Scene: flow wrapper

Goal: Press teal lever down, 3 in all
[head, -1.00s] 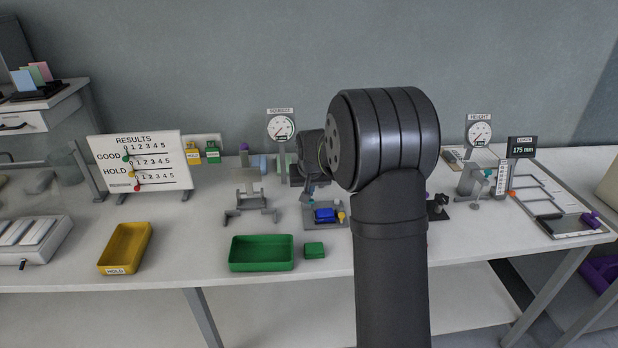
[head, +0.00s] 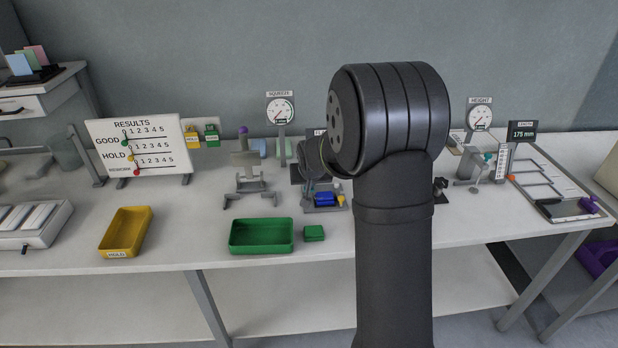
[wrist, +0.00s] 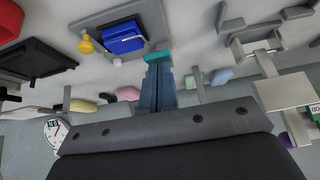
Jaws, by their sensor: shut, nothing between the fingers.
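The teal lever (wrist: 158,55) shows in the wrist view as a short teal bar beside the grey station (wrist: 97,24). My gripper (wrist: 159,63) is shut and empty, its blue-grey fingertips right at the lever. I cannot tell whether they touch it or how far the lever is down. A blue block (wrist: 123,38) sits on the station, with a yellow knob (wrist: 86,46) beside it. In the head view the blue block (head: 324,199) is visible, but my wrist and forearm hide the lever. The SQUEEZE dial (head: 280,108) stands behind.
A green tray (head: 262,249) and small green block (head: 314,233) lie in front. A yellow HOLD tray (head: 125,232) is left, below the RESULTS board (head: 138,150). A grey fixture (head: 250,180) stands left of the station. The HEIGHT gauge (head: 480,115) is at right.

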